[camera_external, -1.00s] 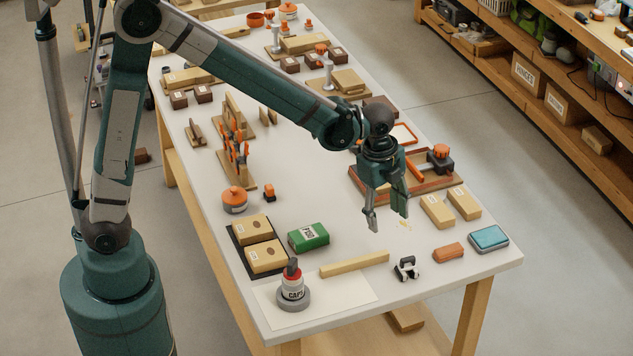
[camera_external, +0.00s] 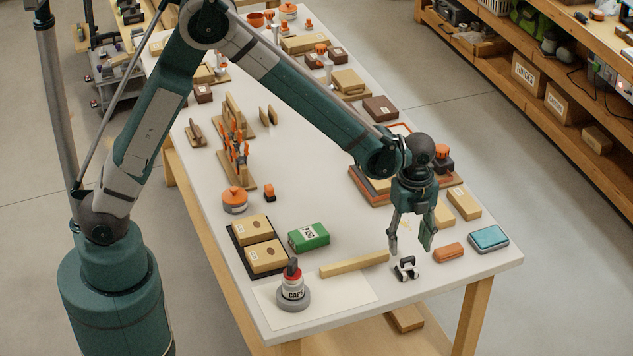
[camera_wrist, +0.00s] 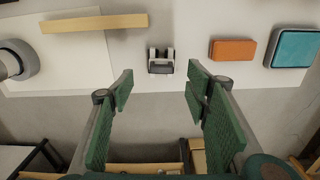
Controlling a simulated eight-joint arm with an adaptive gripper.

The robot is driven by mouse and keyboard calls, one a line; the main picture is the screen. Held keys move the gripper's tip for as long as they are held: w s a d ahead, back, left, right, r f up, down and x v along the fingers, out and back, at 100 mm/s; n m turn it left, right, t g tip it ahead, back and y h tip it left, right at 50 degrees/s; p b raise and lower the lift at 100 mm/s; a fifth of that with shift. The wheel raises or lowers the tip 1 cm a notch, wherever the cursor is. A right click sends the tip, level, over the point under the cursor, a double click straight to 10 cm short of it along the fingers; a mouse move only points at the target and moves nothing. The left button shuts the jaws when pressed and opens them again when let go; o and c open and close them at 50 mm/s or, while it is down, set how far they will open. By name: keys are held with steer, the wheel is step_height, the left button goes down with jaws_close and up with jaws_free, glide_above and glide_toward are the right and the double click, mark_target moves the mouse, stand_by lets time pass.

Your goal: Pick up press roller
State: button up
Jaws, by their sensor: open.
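The press roller is most likely the small black and white piece (camera_external: 406,268) near the front edge of the table. It also shows in the wrist view (camera_wrist: 161,62), centred beyond my fingertips. My gripper (camera_external: 409,250) is open and empty, pointing down just above and behind the roller in the external view. In the wrist view my gripper's two green fingers (camera_wrist: 158,85) are spread apart, with the roller lying ahead of the gap between them. I cannot tell the exact height between fingertips and roller.
A wooden bar (camera_external: 353,264) lies left of the roller. An orange block (camera_external: 448,252) and a teal-topped box (camera_external: 488,239) lie to its right. The table's front edge is close by.

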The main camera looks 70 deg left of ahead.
mark_target(408, 258)
steer(key=shift+f, duration=1.3)
steer(key=shift+f, duration=0.1)
steer(key=shift+w+f+b, duration=0.15)
steer(key=shift+f+b, duration=0.45)
steer(key=shift+f, duration=1.9)
steer(key=shift+c, duration=0.4)
steer(key=c, duration=1)
